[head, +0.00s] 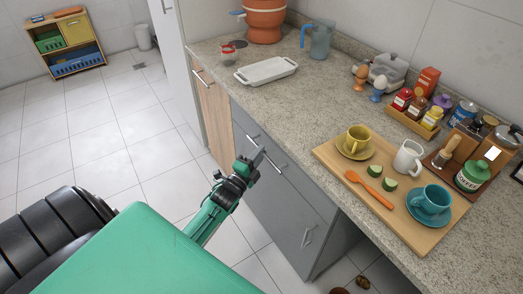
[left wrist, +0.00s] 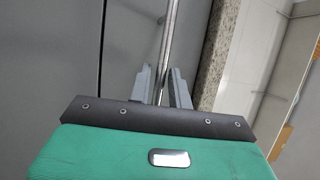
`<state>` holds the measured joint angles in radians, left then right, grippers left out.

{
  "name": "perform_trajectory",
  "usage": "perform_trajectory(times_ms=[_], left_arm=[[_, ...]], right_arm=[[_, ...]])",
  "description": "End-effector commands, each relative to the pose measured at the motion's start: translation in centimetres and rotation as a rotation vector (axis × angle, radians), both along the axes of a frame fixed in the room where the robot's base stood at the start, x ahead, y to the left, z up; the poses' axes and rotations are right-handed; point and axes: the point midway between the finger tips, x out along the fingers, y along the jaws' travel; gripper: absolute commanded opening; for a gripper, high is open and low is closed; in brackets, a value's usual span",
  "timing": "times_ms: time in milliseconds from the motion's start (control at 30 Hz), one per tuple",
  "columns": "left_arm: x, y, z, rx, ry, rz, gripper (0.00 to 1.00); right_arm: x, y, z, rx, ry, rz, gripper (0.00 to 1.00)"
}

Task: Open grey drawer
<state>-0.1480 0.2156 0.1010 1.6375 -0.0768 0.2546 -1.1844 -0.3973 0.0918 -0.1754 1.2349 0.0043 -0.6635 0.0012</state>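The grey drawer (head: 290,187) is in the grey cabinet under the counter, its front looking flush with the cabinet. Its metal bar handle (head: 273,165) runs along the upper front. My left gripper (head: 254,160) is at this handle in the head view. In the left wrist view, the bar handle (left wrist: 172,40) passes between the two grey fingers of my left gripper (left wrist: 161,85). Narrow gaps show between bar and fingers, so the gripper looks open around it. My right gripper is not in view.
A second grey front with its own handle (head: 307,237) lies below. A wooden cabinet door (head: 213,115) is to the left. The counter (head: 300,110) above holds a wooden board (head: 330,150) with cups.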

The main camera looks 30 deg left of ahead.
Motion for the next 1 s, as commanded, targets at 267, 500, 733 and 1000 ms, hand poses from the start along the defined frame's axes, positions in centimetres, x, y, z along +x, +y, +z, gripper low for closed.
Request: perform_trajectory(times_ms=[267,500,733,1000], left_arm=[[1.41,0.03,0.27,0.001,0.0,0.0,0.2],[1.41,0.02,0.26,0.001,0.0,0.0,0.16],[1.39,0.01,0.25,0.001,0.0,0.0,0.0],[0.67,0.95,0.21,0.002,0.002,0.0,0.0]], right_arm=[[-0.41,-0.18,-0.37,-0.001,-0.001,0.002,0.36],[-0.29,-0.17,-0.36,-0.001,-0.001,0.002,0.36],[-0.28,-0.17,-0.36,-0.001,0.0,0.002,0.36],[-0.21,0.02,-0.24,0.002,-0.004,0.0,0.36]])
